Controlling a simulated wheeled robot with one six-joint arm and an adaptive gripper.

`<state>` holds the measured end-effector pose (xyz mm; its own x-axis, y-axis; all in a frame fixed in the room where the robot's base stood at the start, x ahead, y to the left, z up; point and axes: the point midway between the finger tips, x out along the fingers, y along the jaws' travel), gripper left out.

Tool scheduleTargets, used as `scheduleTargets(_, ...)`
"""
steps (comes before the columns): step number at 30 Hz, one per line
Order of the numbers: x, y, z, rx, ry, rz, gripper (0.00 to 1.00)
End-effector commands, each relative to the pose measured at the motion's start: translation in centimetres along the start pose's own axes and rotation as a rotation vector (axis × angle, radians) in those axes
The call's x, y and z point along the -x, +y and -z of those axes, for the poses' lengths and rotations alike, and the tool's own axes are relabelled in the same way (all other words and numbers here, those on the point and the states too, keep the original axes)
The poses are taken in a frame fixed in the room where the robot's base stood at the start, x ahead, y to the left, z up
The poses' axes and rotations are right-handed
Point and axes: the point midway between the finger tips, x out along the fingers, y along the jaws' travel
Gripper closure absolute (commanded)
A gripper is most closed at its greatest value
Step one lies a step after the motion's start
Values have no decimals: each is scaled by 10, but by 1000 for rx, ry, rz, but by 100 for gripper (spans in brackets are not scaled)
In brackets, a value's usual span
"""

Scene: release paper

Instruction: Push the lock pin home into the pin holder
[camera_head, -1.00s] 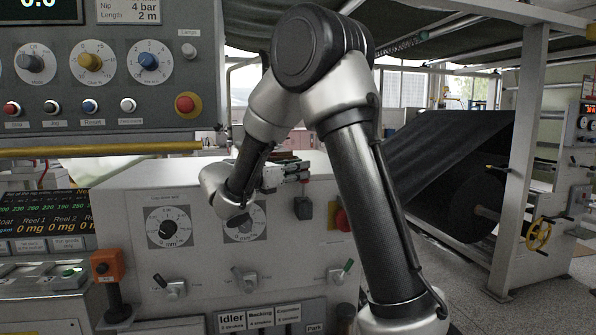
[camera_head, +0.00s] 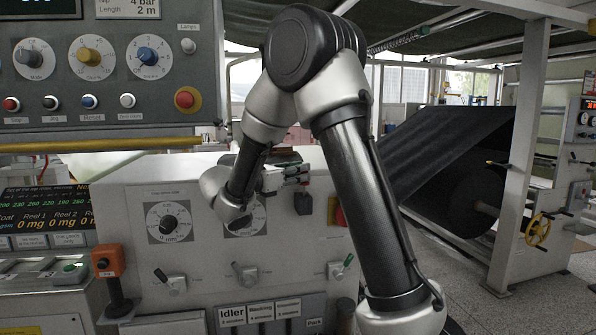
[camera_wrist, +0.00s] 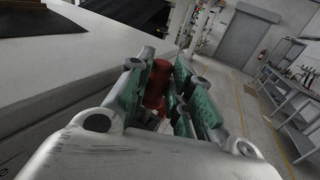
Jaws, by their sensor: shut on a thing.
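My gripper (camera_head: 292,174) is in front of the upper part of the white machine cabinet, pointing right. In the wrist view, the green-padded fingers of my gripper (camera_wrist: 168,90) are closed on a red piece (camera_wrist: 157,84), which looks like the lock pin. I cannot tell whether this block is the pin holder. A red and yellow part (camera_head: 337,212) is right of it, partly behind my arm.
The white cabinet (camera_head: 130,215) has dials (camera_head: 168,222) and small levers (camera_head: 170,280) on its front. A control panel (camera_head: 110,70) stands above left. An orange box on a post (camera_head: 108,262) is at the lower left. A black fabric roll (camera_head: 450,175) is at the right.

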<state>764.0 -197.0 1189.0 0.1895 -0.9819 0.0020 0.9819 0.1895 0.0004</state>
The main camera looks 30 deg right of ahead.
Motion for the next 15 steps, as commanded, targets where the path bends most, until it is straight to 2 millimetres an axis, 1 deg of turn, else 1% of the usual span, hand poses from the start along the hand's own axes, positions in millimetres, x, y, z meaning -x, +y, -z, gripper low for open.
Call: scheduleTargets(15,0,0,13,1,0,0,100)
